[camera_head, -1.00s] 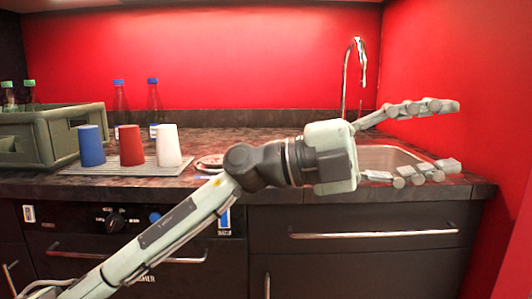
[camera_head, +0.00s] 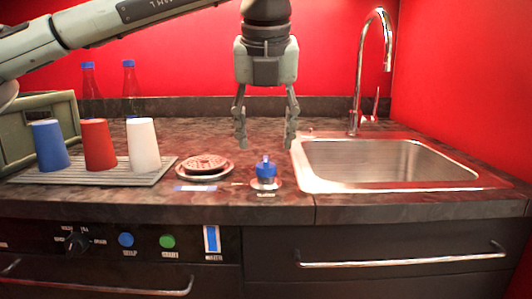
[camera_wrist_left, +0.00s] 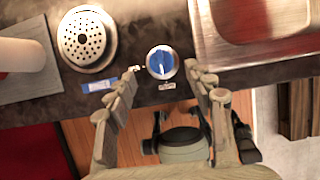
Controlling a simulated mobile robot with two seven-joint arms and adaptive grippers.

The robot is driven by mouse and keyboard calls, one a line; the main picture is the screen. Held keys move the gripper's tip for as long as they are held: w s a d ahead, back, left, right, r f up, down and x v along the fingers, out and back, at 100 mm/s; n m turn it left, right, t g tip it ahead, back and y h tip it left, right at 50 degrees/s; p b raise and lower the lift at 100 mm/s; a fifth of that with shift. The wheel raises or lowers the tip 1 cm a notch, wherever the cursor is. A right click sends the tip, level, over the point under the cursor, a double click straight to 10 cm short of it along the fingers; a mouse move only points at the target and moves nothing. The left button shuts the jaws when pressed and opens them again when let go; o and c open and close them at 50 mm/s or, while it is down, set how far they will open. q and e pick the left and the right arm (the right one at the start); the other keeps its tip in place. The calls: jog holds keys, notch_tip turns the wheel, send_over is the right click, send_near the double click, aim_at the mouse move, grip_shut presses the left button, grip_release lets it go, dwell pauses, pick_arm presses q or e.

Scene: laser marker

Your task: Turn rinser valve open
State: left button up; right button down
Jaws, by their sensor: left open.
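The rinser valve (camera_head: 266,174) is a small blue knob on a silver base on the counter, left of the sink. In the left wrist view the blue valve knob (camera_wrist_left: 161,62) lies beyond and between the fingertips. The round perforated rinser plate (camera_head: 205,166) is to its left; it also shows in the left wrist view (camera_wrist_left: 84,38). My left gripper (camera_head: 266,140) points down with its fingers apart, above the valve and not visibly touching it. In the left wrist view its fingers (camera_wrist_left: 171,82) are spread and empty. My right gripper is not in view.
The sink (camera_head: 400,165) with a tall faucet (camera_head: 362,75) is to the right. A blue cup (camera_head: 49,146), a red cup (camera_head: 99,145) and a white cup (camera_head: 143,146) stand on a grey mat (camera_head: 150,179) at left. A crate (camera_head: 60,105) and bottles stand behind.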

aim_at(266, 159)
pick_arm(q)
jog(key=x, duration=0.4)
jog(key=shift+w+f, duration=0.15)
jog(key=shift+f, duration=0.35)
jog(key=c, duration=1.1)
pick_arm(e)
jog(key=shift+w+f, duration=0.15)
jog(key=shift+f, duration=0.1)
